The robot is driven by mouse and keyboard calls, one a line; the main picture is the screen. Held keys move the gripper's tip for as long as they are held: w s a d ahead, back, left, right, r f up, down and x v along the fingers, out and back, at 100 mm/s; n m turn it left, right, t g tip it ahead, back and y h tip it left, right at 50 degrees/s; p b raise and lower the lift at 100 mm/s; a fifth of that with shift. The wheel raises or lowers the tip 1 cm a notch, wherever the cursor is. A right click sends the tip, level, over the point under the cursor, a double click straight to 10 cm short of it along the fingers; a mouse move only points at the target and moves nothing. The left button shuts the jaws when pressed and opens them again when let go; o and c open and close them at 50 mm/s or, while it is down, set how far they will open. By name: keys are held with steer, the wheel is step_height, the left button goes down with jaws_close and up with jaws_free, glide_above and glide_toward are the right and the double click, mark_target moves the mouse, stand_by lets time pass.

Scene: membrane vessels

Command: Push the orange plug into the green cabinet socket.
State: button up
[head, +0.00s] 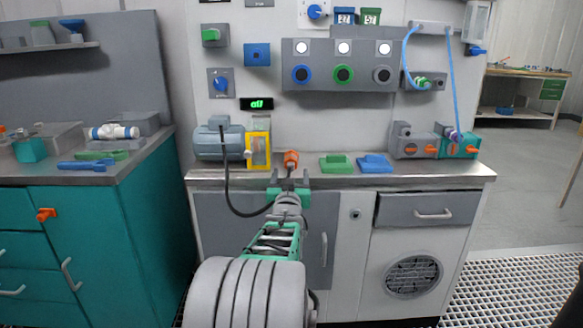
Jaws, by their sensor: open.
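An orange plug (291,157) with a dark stem shows at the front edge of the grey-white bench, just above my gripper. My gripper (288,181) is open, its two fingers pointing toward the bench on either side of the stem. I cannot tell whether they touch it. A black cable hangs from the blue-grey motor (219,143) and loops to behind my gripper; its end is hidden there. No socket is clear on the green cabinet (110,240) at left; an orange fitting (45,214) sits on its front.
A yellow frame (258,150) stands left of the plug. Green (337,164) and blue (375,164) blocks lie to its right. A grey wall panel (340,65) has green-, blue- and black-ringed round fittings. Grating floor (510,290) lies clear at right.

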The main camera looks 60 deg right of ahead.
mark_target(291, 162)
steer(key=shift+w, duration=0.1)
steer(key=shift+w+d+r+p, duration=0.1)
steer(key=shift+w+d+p, duration=0.15)
steer(key=shift+d, duration=0.25)
steer(key=x, duration=0.7)
steer(key=shift+w+d, duration=0.15)
steer(key=shift+d, duration=0.25)
steer(key=shift+b, duration=0.55)
stand_by(0.4)
jaws_close()
stand_by(0.9)
steer(key=shift+a, duration=0.1)
